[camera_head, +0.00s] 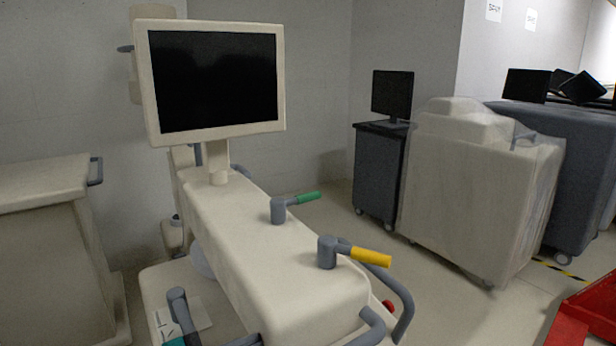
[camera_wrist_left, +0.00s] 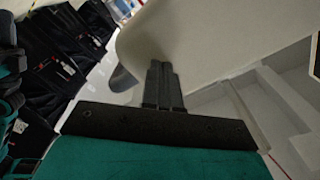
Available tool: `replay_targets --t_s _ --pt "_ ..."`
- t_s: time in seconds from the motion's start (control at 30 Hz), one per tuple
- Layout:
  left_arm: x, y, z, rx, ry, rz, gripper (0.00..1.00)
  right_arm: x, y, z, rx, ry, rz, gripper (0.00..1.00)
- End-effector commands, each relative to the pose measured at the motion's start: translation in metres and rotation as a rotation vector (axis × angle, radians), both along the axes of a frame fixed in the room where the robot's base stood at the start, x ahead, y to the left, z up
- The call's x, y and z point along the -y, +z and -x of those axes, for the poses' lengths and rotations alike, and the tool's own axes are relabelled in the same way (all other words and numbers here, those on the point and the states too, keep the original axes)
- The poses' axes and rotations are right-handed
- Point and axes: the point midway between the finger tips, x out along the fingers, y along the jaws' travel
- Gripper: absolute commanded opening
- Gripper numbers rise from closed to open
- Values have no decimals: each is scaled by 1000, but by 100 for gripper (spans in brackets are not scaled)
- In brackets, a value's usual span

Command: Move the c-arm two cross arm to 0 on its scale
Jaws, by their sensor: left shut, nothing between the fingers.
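The c-arm (camera_head: 235,235) stands in front of me, with a long cream upper body and a monitor (camera_head: 213,80) behind it. A green-handled lever (camera_head: 295,204) and a yellow-handled lever (camera_head: 352,253) sit on its top. I cannot tell its cross arm apart for certain, nor read any scale value. My left gripper shows in the left wrist view (camera_wrist_left: 161,68); its dark fingers are together and empty, in front of a cream surface (camera_wrist_left: 205,35). Whether they touch it is unclear. At the head view's bottom edge only a small teal piece shows, perhaps my left gripper. My right gripper is not in view.
A cream cabinet (camera_head: 45,255) stands at the left. A plastic-covered cart (camera_head: 470,190), a dark cart with a monitor (camera_head: 379,170) and a blue-grey covered cart (camera_head: 585,175) stand at the right. A red object (camera_head: 590,315) is at the lower right. Floor shows between them.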

Motion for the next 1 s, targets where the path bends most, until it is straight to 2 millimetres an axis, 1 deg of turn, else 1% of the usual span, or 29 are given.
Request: replay_targets --t_s 0.3,0.43,1.0 --pt "5 1 -2 2 1 6 0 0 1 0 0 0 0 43" --pt "3 1 -1 2 1 6 0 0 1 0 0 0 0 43" --pt "-36 -1 23 -1 1 2 0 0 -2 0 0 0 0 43"
